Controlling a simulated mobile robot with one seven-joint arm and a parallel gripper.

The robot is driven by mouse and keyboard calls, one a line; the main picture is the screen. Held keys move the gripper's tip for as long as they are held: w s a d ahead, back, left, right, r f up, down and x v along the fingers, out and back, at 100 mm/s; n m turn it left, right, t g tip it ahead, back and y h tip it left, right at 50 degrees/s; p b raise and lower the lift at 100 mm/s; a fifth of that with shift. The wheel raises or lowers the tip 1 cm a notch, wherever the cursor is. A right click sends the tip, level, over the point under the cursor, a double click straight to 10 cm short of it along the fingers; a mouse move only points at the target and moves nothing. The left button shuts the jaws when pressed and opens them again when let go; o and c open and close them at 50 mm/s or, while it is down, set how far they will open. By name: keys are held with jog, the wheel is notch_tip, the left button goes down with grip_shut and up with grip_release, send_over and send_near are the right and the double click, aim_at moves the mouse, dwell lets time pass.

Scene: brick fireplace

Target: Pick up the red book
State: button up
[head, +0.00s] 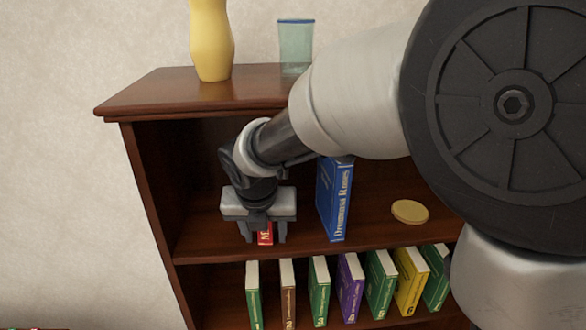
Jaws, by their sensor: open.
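The red book (265,238) stands on the upper shelf of a dark wooden bookcase, at the left side. Only a small part of its red spine with pale lettering shows, low between my gripper's fingers; the rest is hidden behind the gripper. My gripper (264,236) points down over the book with one finger on each side of it. The jaws are open. I cannot tell whether either finger touches the book.
A blue book (335,200) stands upright just right of my gripper. A round tan disc (410,211) lies farther right on the shelf. Several books, including a purple one (350,285), stand on the shelf below. A yellow vase (211,40) and glass (295,48) stand on the bookcase top (160,88).

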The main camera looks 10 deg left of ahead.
jog(key=shift+c, duration=0.2)
grip_shut()
jog(key=shift+r, duration=0.1)
dwell(0.4)
